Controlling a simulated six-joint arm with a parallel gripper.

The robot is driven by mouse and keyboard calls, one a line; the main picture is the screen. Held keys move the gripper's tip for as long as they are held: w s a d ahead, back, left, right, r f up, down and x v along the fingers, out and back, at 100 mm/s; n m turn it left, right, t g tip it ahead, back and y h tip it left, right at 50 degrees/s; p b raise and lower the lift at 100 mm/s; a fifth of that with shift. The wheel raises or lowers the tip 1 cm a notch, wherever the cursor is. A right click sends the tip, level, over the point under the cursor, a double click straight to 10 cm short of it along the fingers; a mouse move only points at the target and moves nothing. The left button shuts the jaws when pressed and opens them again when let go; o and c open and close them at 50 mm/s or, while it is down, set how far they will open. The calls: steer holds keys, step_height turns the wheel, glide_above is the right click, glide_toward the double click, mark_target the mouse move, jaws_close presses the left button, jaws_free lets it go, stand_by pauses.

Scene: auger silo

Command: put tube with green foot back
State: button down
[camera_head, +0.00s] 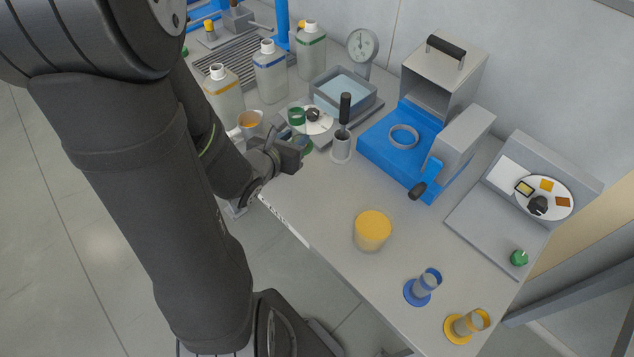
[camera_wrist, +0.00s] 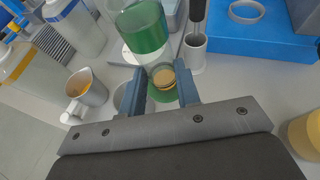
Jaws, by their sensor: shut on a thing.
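The tube with the green foot shows in the head view, where its green-banded upper part (camera_head: 297,117) stands above my gripper (camera_head: 297,150). Part of its green foot is visible just beyond the jaws. In the wrist view, the wide green band (camera_wrist: 143,30) is at the top, and a round tan content shows lower down over green. My gripper (camera_wrist: 164,90) is shut on the tube, with one finger on each side. The tube looks about upright. I cannot tell whether the foot touches the table.
A grey holder with a black-handled tool (camera_head: 341,147) stands close right. An orange-filled cup (camera_head: 250,122) is left. Behind are several bottles and a grey basin (camera_head: 345,92). A blue device (camera_head: 395,140), yellow cylinder (camera_head: 372,231), blue-footed tube (camera_head: 424,286) and yellow-footed tube (camera_head: 468,324) are right.

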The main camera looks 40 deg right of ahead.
steer(key=s+d+m+g, duration=0.1)
steer(key=s+m+g, duration=0.4)
steer(key=s, duration=1.1)
steer(key=shift+h, duration=0.4)
steer(key=w+f, duration=0.2)
steer(key=w, duration=0.2)
steer(key=w+f, duration=0.2)
steer(key=w, duration=0.2)
steer(key=w+f, duration=0.3)
steer(key=w, duration=0.1)
steer(key=shift+a+f, duration=0.1)
steer(key=shift+a, duration=0.05)
steer(key=shift+f, duration=1.95)
steer(key=shift+f, duration=0.2)
steer(key=c, duration=1.1)
jaws_free()
steer(key=shift+o, duration=0.2)
steer(key=shift+r, duration=0.1)
